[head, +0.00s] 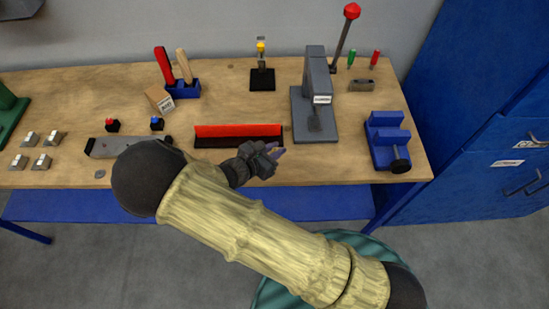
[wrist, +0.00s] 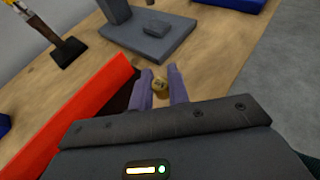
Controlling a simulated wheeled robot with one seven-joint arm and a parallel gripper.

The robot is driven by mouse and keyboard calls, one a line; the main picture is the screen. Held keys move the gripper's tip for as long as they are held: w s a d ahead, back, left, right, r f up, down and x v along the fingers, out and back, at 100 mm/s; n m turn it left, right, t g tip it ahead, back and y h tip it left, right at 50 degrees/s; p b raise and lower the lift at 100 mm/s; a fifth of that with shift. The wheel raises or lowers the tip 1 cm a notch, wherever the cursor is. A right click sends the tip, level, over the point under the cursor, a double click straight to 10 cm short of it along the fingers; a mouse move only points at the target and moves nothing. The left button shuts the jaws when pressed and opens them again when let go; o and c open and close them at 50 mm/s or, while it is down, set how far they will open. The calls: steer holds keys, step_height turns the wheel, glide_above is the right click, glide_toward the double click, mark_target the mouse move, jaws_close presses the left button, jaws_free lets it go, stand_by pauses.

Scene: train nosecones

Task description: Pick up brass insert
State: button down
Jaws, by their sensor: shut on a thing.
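The brass insert (wrist: 160,84) is a small yellow-gold piece between the two purple-grey fingers of my gripper (wrist: 160,82) in the wrist view. My gripper is shut on it, close over the wooden bench top. In the head view my gripper (head: 279,152) is near the bench's front edge, just right of the red and black bin. The insert cannot be made out in the head view.
The red and black bin (head: 238,131) stands close to the left of my gripper. A grey arbor press (head: 317,95) stands behind it. A blue vise (head: 388,140) is at the right. Bare wooden bench (head: 340,165) lies between gripper and vise.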

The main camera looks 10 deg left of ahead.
mark_target(275, 150)
steer(key=shift+r, duration=1.55)
